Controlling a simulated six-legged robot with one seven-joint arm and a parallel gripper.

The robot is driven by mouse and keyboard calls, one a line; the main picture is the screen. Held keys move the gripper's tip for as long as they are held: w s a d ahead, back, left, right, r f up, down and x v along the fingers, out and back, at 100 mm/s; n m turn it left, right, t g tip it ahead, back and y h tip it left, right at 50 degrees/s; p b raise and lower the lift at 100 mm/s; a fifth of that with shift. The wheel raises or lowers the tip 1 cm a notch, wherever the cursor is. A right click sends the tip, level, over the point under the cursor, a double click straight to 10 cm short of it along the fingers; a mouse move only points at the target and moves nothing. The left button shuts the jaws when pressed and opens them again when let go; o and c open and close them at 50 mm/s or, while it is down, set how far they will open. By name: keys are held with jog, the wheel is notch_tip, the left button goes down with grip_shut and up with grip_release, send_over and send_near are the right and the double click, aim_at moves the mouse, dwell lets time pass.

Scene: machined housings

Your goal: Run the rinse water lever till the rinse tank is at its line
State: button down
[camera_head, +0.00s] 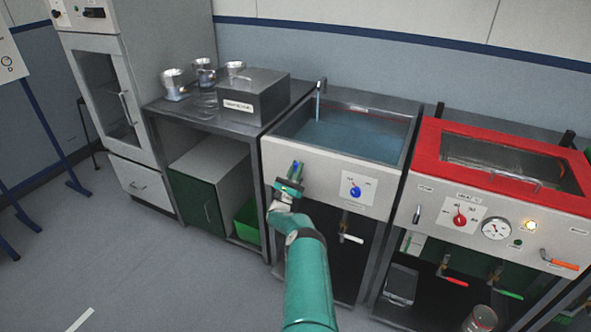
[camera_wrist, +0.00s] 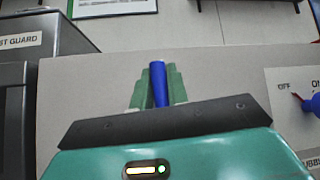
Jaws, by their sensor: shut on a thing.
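The rinse tank (camera_head: 302,131) is the open grey metal basin in the middle of the head view, with blue water (camera_head: 350,136) in it. A thin blue stream runs from the spout (camera_head: 320,88) at its back left. The blue rinse water lever (camera_wrist: 158,82) stands on the tank's front panel, at its left end. My gripper (camera_head: 292,178) is shut on this lever, its green fingers on both sides of it in the wrist view. A small red mark shows at the tank's back wall; I cannot tell how the water stands against a line.
A blue knob (camera_head: 355,191) is right of the lever on the same panel, and a white-handled valve (camera_head: 350,238) is below. A red-topped heated tank (camera_head: 430,160) stands at right. A bench with a grey box (camera_head: 254,97) and metal cups (camera_head: 175,84) is at left.

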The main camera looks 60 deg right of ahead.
jog(key=shift+t, duration=0.3)
jog(key=c, duration=1.4)
grip_release()
jog(key=shift+o, duration=0.2)
jog(key=v, duration=1.4)
jog(key=shift+r, duration=0.1)
